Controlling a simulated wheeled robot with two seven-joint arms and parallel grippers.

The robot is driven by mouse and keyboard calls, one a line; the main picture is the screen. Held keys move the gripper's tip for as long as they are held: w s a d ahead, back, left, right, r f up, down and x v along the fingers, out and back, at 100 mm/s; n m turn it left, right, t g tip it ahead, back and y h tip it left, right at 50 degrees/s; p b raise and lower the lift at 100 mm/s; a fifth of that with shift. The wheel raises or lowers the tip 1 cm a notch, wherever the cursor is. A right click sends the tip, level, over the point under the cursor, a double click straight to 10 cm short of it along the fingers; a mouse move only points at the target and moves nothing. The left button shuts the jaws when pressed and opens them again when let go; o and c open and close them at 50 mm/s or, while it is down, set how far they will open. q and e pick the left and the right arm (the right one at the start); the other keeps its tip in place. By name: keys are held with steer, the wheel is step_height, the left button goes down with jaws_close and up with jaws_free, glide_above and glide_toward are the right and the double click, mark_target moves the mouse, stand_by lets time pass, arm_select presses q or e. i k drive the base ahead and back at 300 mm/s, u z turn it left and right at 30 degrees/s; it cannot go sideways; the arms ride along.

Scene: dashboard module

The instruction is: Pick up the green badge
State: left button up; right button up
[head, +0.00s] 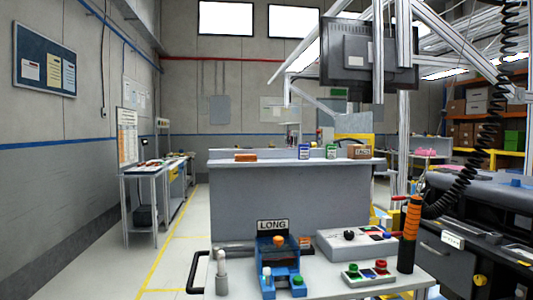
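A small green upright item with a pale face, which looks like the green badge (332,151), stands on the long grey counter (240,164) in the head view. It is small, and its details are hard to make out. A similar blue item (304,152) stands just to its left, with a gap between them. A brown box (359,152) is to its right. Neither of my grippers is in view.
A nearer table holds a blue fixture (280,264) below a LONG sign (272,225), a control box (357,244), a button panel (367,273) and an orange-black tool (410,235). An orange block (246,157) lies on the counter. Free floor (185,245) is at left.

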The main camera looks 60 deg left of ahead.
mark_target(331, 148)
steer(key=u, duration=3.3)
steer(key=i, duration=2.4)
steer(key=z, duration=0.4)
steer(key=i, duration=2.25)
steer(key=z, duration=2.3)
steer(key=i, duration=0.85)
